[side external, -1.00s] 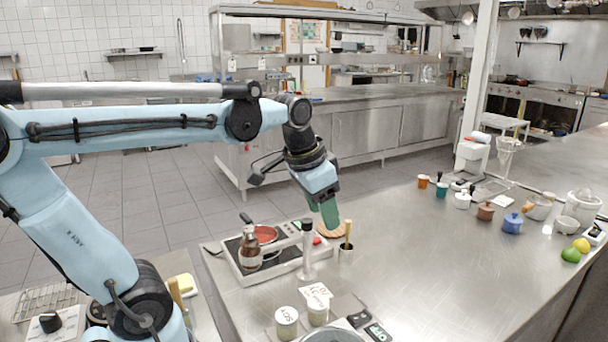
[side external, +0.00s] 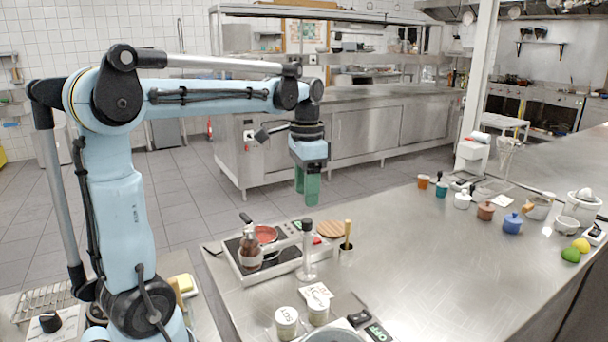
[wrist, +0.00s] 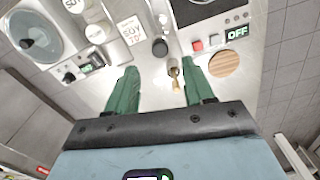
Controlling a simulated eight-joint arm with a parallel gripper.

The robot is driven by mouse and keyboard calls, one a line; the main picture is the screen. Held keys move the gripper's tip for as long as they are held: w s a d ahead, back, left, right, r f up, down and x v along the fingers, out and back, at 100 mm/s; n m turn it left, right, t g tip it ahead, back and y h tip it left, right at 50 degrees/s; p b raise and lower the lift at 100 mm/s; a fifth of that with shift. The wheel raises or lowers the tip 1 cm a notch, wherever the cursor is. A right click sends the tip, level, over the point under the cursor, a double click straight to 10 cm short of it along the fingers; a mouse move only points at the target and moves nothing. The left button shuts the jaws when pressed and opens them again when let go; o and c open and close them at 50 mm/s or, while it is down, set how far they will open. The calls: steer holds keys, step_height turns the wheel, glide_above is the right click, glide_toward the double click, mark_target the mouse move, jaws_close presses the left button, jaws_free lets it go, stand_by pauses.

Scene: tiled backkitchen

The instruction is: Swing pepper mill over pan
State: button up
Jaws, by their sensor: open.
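The red pan (side external: 266,234) with a black handle sits on the cooktop (side external: 238,268). A brown bottle-like item (side external: 250,250) stands in front of the pan. A tall, slim grey piece with a dark top (side external: 307,250) stands at the cooktop's right; its dark round top shows in the wrist view (wrist: 160,47). I cannot tell which of these, if any, is the pepper mill.
A metal cup with a wooden-handled tool (side external: 347,250) stands right of the grey piece. A round wooden board (side external: 328,229) lies behind it. Two labelled jars (side external: 287,322) are at the front. Cups, pots and fruit line the right side. The middle counter (side external: 420,260) is clear.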

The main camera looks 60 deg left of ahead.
mark_target(307, 220)
step_height(307, 220, down, 7)
steer(key=shift+r, duration=0.15)
stand_by(0.4)
jaws_close()
